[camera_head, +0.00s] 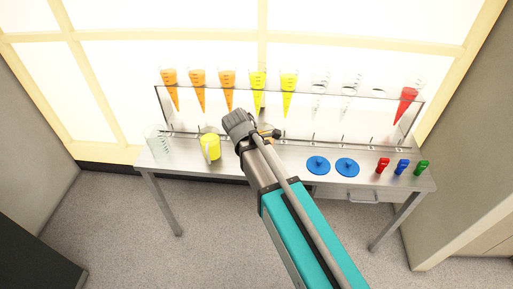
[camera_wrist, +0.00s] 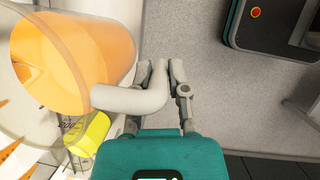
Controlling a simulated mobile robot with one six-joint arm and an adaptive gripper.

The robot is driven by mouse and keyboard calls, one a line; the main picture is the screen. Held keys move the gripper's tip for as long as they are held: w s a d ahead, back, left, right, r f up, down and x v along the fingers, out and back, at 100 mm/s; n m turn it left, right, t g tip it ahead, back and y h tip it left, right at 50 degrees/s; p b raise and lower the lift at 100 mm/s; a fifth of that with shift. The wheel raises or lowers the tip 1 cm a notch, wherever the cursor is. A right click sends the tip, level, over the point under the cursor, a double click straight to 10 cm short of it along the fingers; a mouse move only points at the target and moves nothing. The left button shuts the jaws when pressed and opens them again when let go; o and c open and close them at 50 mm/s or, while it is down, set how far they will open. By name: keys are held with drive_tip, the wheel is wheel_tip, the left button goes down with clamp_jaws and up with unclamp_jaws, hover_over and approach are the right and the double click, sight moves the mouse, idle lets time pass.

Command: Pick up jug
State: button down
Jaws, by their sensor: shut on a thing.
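A jug with orange contents (camera_wrist: 75,62) fills the left of the wrist view, its pale curved handle (camera_wrist: 130,98) reaching between my fingers. My gripper (camera_wrist: 165,75) is shut on that handle. In the head view my gripper (camera_head: 268,134) is above the metal table, and my wrist hides most of the held jug. A yellow-filled jug (camera_head: 210,147) stands on the table left of my gripper; its yellow body also shows in the wrist view (camera_wrist: 88,134). A clear empty jug (camera_head: 158,143) stands at the table's left end.
A clear rack (camera_head: 290,118) behind holds orange, yellow, empty and red cones. Red (camera_head: 383,164), blue (camera_head: 402,166) and green (camera_head: 421,167) small items stand at the right end. The floor in front is open.

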drive_tip(key=shift+s+d+r+p, duration=0.2)
drive_tip(key=shift+s+d+r, duration=0.1)
drive_tip(key=shift+s, duration=0.35)
drive_tip(key=shift+s+d+r+p, duration=0.15)
drive_tip(key=shift+s+r+p, duration=0.15)
drive_tip(key=shift+s, duration=0.4)
drive_tip(key=shift+s+d+r+p, duration=0.15)
drive_tip(key=shift+s+d+r, duration=0.15)
drive_tip(key=shift+s, duration=0.35)
drive_tip(key=shift+a, duration=0.2)
